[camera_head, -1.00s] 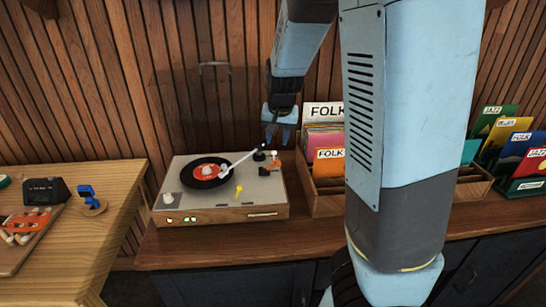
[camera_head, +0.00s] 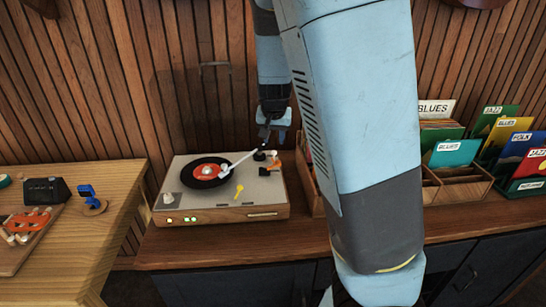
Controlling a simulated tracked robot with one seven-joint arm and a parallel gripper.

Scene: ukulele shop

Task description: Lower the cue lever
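The turntable (camera_head: 225,210) stands on the dark wooden counter, with a black record (camera_head: 191,177) with an orange label on its platter. The white tonearm (camera_head: 243,160) runs from its pivot at the back right towards the record; I cannot tell whether its tip touches. A small orange part (camera_head: 274,165) with a pale tip sits beside the pivot. The cue lever is too small to pick out surely. My gripper (camera_head: 272,137) points down just above the pivot area. Its fingers look apart with nothing held; contact with the turntable is unclear.
Record crates (camera_head: 458,187) with divider cards stand on the right, partly hidden by my arm. A wooden table (camera_head: 120,180) with small items is at the left. The slatted wall is close behind the turntable. The yellow key-shaped part (camera_head: 239,190) lies on the turntable's top.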

